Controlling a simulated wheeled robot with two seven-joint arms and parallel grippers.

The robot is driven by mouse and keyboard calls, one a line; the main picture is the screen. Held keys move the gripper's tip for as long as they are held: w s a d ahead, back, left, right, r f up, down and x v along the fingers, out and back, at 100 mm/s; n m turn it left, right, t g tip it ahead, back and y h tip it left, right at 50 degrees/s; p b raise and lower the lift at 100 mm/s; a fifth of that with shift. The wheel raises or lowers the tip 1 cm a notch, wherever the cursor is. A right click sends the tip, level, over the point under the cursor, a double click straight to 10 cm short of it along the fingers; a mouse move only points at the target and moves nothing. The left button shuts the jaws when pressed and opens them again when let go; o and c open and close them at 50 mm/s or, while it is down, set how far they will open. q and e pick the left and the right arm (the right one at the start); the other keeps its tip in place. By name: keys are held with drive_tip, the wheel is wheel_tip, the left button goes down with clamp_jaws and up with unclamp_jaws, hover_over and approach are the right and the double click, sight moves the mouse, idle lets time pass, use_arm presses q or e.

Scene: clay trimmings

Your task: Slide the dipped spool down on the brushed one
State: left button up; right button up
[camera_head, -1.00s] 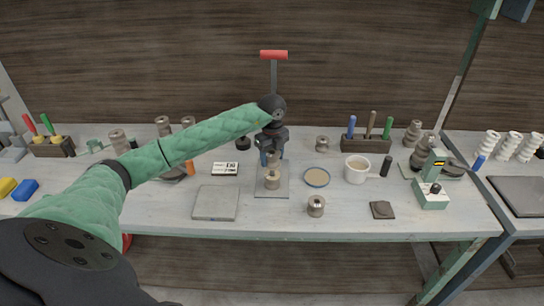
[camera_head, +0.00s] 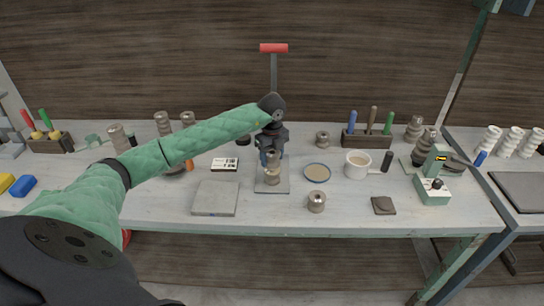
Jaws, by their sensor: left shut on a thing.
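My left gripper (camera_head: 272,153) points down over the grey plate of the press-like stand and is shut on a clay spool (camera_head: 273,162). A second clay spool (camera_head: 272,177) stands upright on the plate (camera_head: 272,188) directly under the held one. The two look lined up and very close; I cannot tell whether they touch. The fingers and wrist hide the top of the held spool. My right gripper is not in view.
A shallow blue-rimmed dish (camera_head: 317,172) and a white mug (camera_head: 358,165) stand to the right. A grey slab (camera_head: 215,198) lies front left, a tool rack (camera_head: 367,137) behind.

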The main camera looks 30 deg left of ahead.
use_arm(q)
drive_tip(key=shift+f+b, duration=0.7)
drive_tip(key=shift+f, duration=0.4)
drive_tip(key=o, duration=1.2)
drive_tip(key=shift+r, duration=0.1)
